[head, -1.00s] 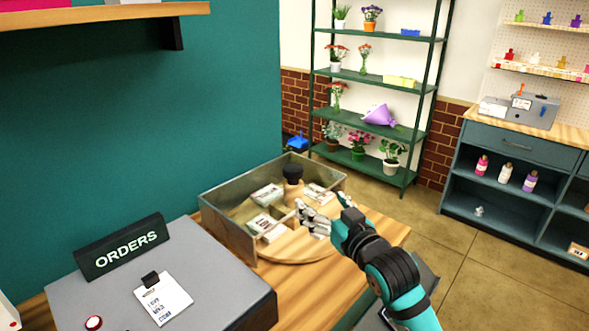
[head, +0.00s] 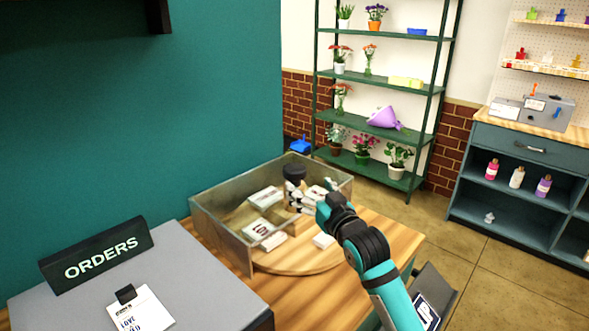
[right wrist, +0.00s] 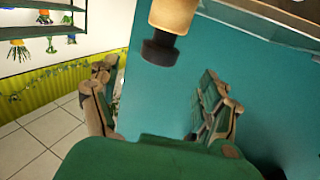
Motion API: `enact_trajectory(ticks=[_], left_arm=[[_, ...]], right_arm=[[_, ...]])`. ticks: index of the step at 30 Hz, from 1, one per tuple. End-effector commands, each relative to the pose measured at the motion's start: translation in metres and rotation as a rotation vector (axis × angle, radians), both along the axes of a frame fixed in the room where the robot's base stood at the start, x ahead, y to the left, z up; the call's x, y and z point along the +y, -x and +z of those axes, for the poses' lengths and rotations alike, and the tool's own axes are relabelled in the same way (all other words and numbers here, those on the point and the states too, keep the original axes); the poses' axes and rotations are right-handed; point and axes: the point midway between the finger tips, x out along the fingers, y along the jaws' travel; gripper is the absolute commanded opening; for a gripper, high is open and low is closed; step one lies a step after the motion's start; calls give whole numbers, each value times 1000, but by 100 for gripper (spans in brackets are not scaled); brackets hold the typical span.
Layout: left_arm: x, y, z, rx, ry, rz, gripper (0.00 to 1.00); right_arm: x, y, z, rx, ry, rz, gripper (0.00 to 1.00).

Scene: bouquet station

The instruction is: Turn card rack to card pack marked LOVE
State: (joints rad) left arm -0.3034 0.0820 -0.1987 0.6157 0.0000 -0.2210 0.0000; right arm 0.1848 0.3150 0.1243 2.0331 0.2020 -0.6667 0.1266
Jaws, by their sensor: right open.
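The card rack is a round wooden turntable (head: 290,262) partly inside a low clear-walled box (head: 222,232), with a central post topped by a black knob (head: 294,172). White card packs lie around it: one at the back left (head: 265,197), one at the front (head: 257,230), one at the right (head: 323,240). Their print is too small to read, so I cannot tell which is LOVE. My right gripper (head: 304,198) is open at the post, partly covering it. In the right wrist view its fingers (right wrist: 160,100) are spread apart, with the black knob (right wrist: 160,52) beyond them. My left gripper is out of view.
A grey counter block (head: 190,275) with an ORDERS sign (head: 97,252) and an order slip (head: 143,310) reading LOVE stands at front left. A teal wall (head: 130,120) rises behind. A plant shelf (head: 375,125) and blue cabinet (head: 520,190) stand farther back.

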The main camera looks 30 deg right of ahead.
Motion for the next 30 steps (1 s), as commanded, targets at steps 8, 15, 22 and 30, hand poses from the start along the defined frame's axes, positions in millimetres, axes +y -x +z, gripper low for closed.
enact_trajectory(ticks=[8, 15, 22, 30], left_arm=[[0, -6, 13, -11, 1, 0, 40], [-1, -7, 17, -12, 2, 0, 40], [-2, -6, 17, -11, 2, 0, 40], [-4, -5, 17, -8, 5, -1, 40]], right_arm=[[-3, -60, 2, 0, -1, 0, 80], [-5, -89, 1, 0, 0, 0, 80], [-5, -96, -1, 1, 0, 0, 80], [-5, -96, -1, 1, 1, 0, 68]])
